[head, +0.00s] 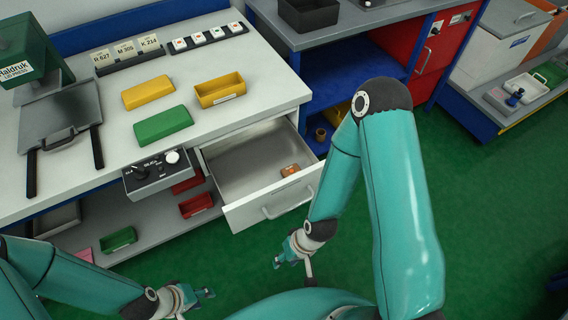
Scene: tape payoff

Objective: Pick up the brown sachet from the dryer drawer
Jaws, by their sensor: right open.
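The brown sachet (289,170) lies in the pulled-out dryer drawer (235,165), close to its right side and front panel. The drawer is grey inside with a white front and a bar handle. My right gripper (292,266) is open and empty, in front of the drawer and below the sachet in the picture, apart from both. My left gripper (203,300) is at the bottom edge, well away from the drawer.
A control box (152,173) with knobs is on the bench front, left of the drawer. Yellow and green boxes and a press (55,105) stand on the white bench (110,95). A blue shelf unit (338,75) is close on the drawer's right. The green floor ahead is clear.

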